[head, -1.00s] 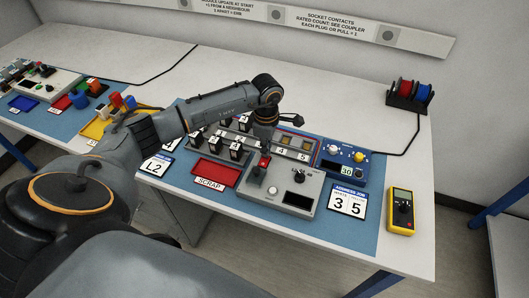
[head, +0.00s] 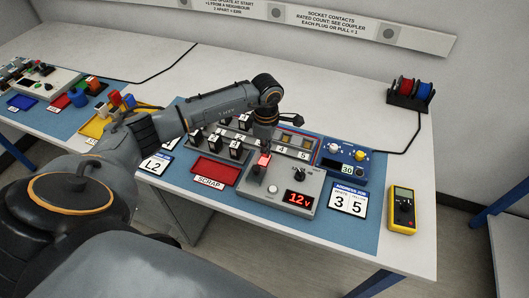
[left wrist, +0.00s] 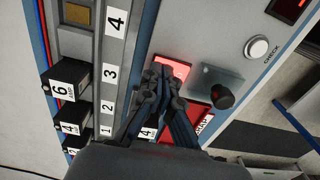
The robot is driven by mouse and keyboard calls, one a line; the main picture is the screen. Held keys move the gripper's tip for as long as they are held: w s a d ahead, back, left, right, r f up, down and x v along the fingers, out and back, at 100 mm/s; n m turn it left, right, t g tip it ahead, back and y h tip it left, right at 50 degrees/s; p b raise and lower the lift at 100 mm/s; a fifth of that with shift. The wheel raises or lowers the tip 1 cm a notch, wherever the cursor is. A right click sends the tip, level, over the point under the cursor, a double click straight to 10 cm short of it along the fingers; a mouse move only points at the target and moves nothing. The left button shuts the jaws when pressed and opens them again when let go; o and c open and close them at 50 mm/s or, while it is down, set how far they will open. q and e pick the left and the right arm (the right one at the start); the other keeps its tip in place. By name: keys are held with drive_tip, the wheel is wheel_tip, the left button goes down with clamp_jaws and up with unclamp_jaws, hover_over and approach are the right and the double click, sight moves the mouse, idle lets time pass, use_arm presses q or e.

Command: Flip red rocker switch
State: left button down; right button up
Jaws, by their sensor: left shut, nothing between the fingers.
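The red rocker switch (head: 263,160) is on the grey control box (head: 281,209) and glows red. The box's display (head: 299,199) is lit and reads 12 V. My left gripper (head: 260,168) is shut and empty, pointing down at the switch. In the left wrist view the closed fingertips (left wrist: 163,75) are right at the lit switch (left wrist: 175,70) and hide part of it; I cannot tell whether they touch. My right gripper is not in view.
Beside the switch are a black knob (head: 299,174) and a white button (head: 272,188). A red scrap tray (head: 214,170), a blue box (head: 342,161) and a yellow meter (head: 403,208) stand around it. Black numbered blocks (left wrist: 68,74) stand close to the fingers.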

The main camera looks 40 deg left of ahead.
use_arm(q)
drive_tip(key=shift+r+p, duration=1.75)
drive_tip(key=shift+r, duration=1.55)
